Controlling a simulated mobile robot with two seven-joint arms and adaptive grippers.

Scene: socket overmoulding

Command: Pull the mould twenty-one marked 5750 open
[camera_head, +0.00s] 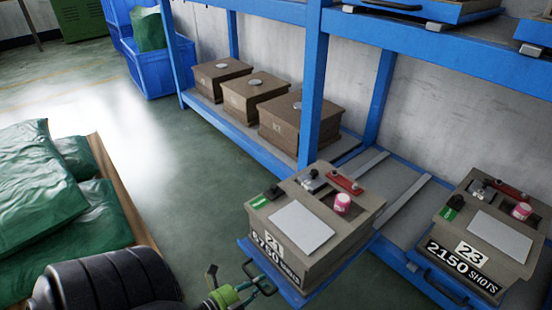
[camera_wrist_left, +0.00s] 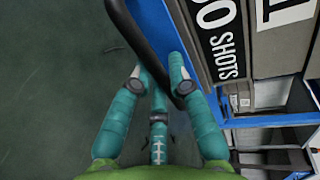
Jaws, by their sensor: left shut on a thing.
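The grey-brown mould (camera_head: 318,265) marked 21 sits on a blue pull-out tray (camera_head: 243,246) that juts out from the lower shelf. Its shots label (camera_head: 275,256) seems to read 5750, though the first digit is hard to read. A black bar handle (camera_head: 264,287) is on the tray's front; it also shows in the left wrist view (camera_wrist_left: 140,38). My left gripper (camera_head: 240,291) is at this handle. In the left wrist view its teal fingers (camera_wrist_left: 162,78) are closed around the bar's lower end. My right gripper is out of view.
A mould (camera_head: 500,245) marked 23, 2150 shots, stands to the right on its own tray. A blue rack post (camera_head: 313,90) rises behind. Several brown boxes (camera_head: 255,95) line the shelf. Green sacks (camera_head: 40,190) lie at left; the floor between (camera_head: 190,165) is clear.

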